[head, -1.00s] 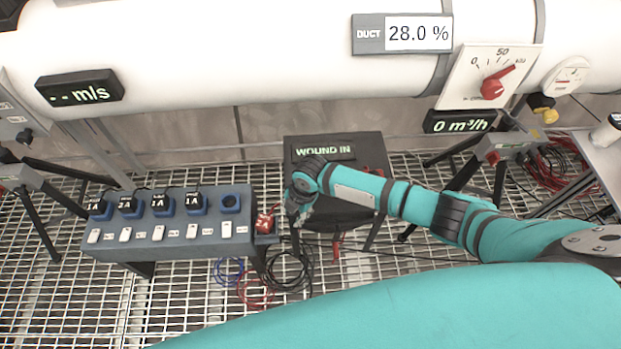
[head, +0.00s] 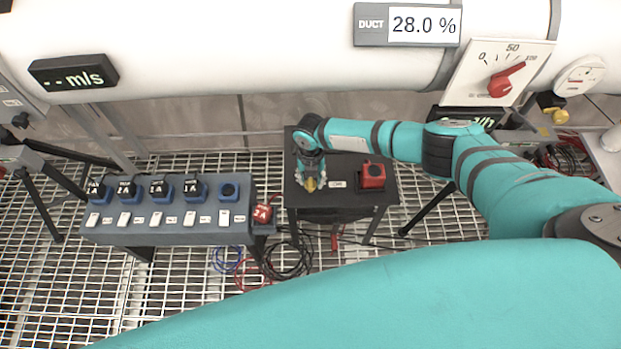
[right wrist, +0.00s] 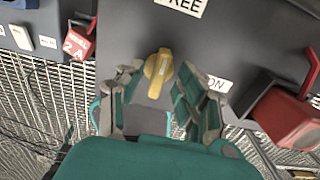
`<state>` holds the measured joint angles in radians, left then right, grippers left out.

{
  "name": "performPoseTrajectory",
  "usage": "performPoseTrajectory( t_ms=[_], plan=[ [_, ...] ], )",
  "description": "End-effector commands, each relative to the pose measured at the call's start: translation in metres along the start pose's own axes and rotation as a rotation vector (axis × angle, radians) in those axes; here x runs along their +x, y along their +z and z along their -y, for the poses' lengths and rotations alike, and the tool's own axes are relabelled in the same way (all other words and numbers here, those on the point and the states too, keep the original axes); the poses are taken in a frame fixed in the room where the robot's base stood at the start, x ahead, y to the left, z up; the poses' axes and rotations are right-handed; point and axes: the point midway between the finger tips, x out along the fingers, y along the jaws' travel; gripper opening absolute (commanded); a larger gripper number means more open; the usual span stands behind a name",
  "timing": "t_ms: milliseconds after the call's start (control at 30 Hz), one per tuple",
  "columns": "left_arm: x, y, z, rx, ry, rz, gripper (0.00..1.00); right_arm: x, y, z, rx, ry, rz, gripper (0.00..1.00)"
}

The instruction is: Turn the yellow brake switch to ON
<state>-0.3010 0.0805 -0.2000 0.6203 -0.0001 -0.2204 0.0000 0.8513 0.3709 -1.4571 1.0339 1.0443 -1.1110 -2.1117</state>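The yellow brake switch (right wrist: 158,70) is a bar-shaped knob on a dark panel in the right wrist view. Its bar runs roughly up and down the picture, slightly tilted. A FREE label (right wrist: 183,5) is above it and an ON label (right wrist: 217,83) to its right. My right gripper (right wrist: 157,76) is open, with its fingers on either side of the knob; I cannot tell whether they touch it. In the head view the right gripper (head: 311,181) points down at the left part of the dark box top (head: 342,202), mostly covering the knob. My left gripper is out of view.
A red block (head: 372,176) stands on the box top, right of the switch. Cables (head: 290,258) lie on the grating. A white duct (head: 240,50) runs behind.

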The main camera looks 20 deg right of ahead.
Motion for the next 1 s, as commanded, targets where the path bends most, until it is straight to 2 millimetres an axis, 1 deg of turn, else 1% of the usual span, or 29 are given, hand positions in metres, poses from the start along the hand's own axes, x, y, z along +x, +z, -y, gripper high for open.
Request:
performPoseTrajectory(
  t_ms=[100, 333, 367, 633, 1000],
  plan=[
    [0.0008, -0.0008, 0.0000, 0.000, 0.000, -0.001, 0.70, 0.0065, -0.0007, -0.0004, 0.000, 0.000, -0.001, 0.37],
    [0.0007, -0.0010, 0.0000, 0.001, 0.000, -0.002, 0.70, 0.0071, -0.0005, -0.0003, 0.000, 0.001, 0.000, 0.37],
    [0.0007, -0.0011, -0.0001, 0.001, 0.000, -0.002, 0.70, 0.0071, -0.0005, -0.0003, 0.000, 0.000, 0.000, 0.35],
    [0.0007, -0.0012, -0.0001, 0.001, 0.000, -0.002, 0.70, 0.0069, -0.0004, -0.0001, 0.000, 0.000, 0.000, 0.00],
    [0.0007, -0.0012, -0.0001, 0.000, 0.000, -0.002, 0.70, 0.0068, -0.0005, 0.0000, 0.020, 0.000, 0.000, 0.00]
  ],
)
